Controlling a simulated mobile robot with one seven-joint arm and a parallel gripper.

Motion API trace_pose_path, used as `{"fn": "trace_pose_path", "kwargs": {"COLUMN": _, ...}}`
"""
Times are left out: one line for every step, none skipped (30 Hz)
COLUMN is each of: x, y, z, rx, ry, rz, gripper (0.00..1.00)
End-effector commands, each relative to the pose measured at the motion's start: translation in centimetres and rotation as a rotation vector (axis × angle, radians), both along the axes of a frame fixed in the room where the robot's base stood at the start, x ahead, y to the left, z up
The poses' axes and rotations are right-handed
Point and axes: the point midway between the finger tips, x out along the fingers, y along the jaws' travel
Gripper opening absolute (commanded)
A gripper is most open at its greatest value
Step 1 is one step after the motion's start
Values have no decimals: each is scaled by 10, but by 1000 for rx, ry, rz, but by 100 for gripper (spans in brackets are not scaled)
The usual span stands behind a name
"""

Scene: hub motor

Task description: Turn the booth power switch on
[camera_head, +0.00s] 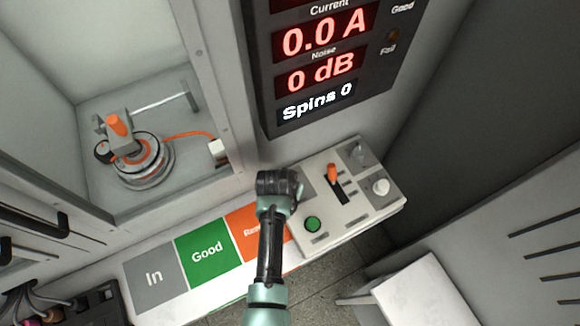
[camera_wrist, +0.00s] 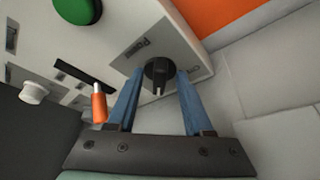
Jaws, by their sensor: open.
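The booth power switch is a black rotary knob (camera_wrist: 159,72) on a grey plate with a "Power" label, near a corner of the white control panel (camera_wrist: 120,15). Its pale pointer points toward the bottom of the wrist view. My gripper (camera_wrist: 159,75) is open, with one blue fingertip on each side of the knob. I cannot tell whether the fingers touch it. In the head view my gripper (camera_head: 279,185) is over the left end of the control panel (camera_head: 360,222) and hides the knob.
The panel also carries a green button (camera_head: 313,223), an orange lever (camera_head: 332,172) and a white knob (camera_head: 381,187). The lever (camera_wrist: 98,105) is close to my left finger in the wrist view. A display (camera_head: 320,60) reads 0.0 A and 0 dB. A motor fixture (camera_head: 140,160) stands in the booth.

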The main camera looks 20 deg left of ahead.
Motion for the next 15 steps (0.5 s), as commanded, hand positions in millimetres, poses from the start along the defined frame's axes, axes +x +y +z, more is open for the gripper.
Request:
{"fn": "trace_pose_path", "kwargs": {"x": 0, "y": 0, "z": 0, "rx": 0, "ry": 1, "rz": 0, "gripper": 51}}
{"fn": "trace_pose_path", "kwargs": {"x": 0, "y": 0, "z": 0, "rx": 0, "ry": 1, "rz": 1, "gripper": 51}}
{"fn": "trace_pose_path", "kwargs": {"x": 0, "y": 0, "z": 0, "rx": 0, "ry": 0, "rz": 1, "gripper": 51}}
{"fn": "trace_pose_path", "kwargs": {"x": -1, "y": 0, "z": 1, "rx": 0, "ry": 0, "rz": 1, "gripper": 51}}
{"fn": "trace_pose_path", "kwargs": {"x": -1, "y": 0, "z": 2, "rx": 0, "ry": 0, "rz": 1, "gripper": 51}}
{"fn": "trace_pose_path", "kwargs": {"x": -2, "y": 0, "z": 3, "rx": 0, "ry": 1, "rz": 1, "gripper": 51}}
{"fn": "trace_pose_path", "kwargs": {"x": -3, "y": 0, "z": 5, "rx": 0, "ry": 1, "rz": 1, "gripper": 51}}
{"fn": "trace_pose_path", "kwargs": {"x": -4, "y": 0, "z": 8, "rx": 1, "ry": 0, "rz": 0, "gripper": 51}}
{"fn": "trace_pose_path", "kwargs": {"x": -5, "y": 0, "z": 12, "rx": 1, "ry": 0, "rz": 0, "gripper": 51}}
{"fn": "trace_pose_path", "kwargs": {"x": -7, "y": 0, "z": 15, "rx": 1, "ry": 0, "rz": 0, "gripper": 51}}
{"fn": "trace_pose_path", "kwargs": {"x": -8, "y": -1, "z": 19, "rx": 1, "ry": 0, "rz": 0, "gripper": 51}}
{"fn": "trace_pose_path", "kwargs": {"x": -11, "y": -1, "z": 25, "rx": 1, "ry": -1, "rz": 0, "gripper": 51}}
{"fn": "trace_pose_path", "kwargs": {"x": -12, "y": -1, "z": 29, "rx": 1, "ry": -1, "rz": -1, "gripper": 51}}
{"fn": "trace_pose_path", "kwargs": {"x": -14, "y": -1, "z": 34, "rx": 1, "ry": -2, "rz": 0, "gripper": 51}}
{"fn": "trace_pose_path", "kwargs": {"x": -17, "y": -1, "z": 41, "rx": 2, "ry": -2, "rz": 1, "gripper": 51}}
